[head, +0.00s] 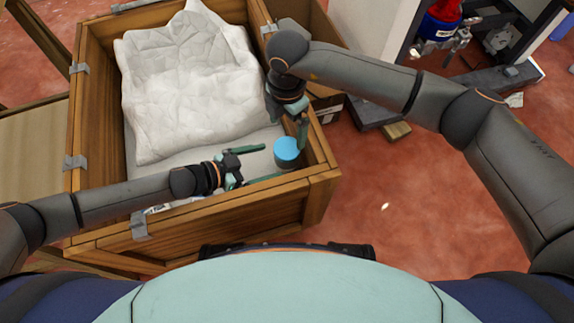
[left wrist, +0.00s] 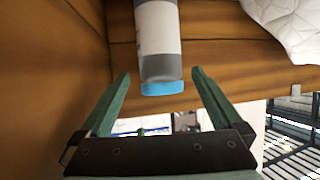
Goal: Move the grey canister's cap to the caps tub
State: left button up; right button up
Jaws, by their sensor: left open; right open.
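The grey canister (left wrist: 159,45) has a white label and a blue cap (left wrist: 163,88), with its cap end toward my left wrist camera. In the head view the blue cap (head: 287,147) shows in the near right corner of a wooden crate; the canister body is mostly hidden. My left gripper (head: 268,163) is open just left of the cap; in the left wrist view its fingers (left wrist: 162,80) stand on either side of the cap, with gaps. My right gripper (head: 293,130) is open, close above and beside the cap, partly hidden by its own wrist. I cannot make out a caps tub.
The wooden crate (head: 210,229) has raised walls close around both grippers. White crumpled padding (head: 190,80) fills much of it. A frame with a blue and red container (head: 440,25) stands upper right. Red floor lies open on the right.

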aim_at(287, 148)
pick_arm(q)
jog(key=x, duration=0.7)
jog(key=shift+w+d+r, duration=0.1)
jog(key=shift+d+r, duration=0.05)
grip_shut()
pick_arm(e)
jog(key=shift+r, duration=0.1)
jog(key=shift+c, duration=0.6)
notch_tip(287, 148, down, 8)
jog(key=n, duration=0.4)
dwell(0.7)
jog(key=c, duration=1.2)
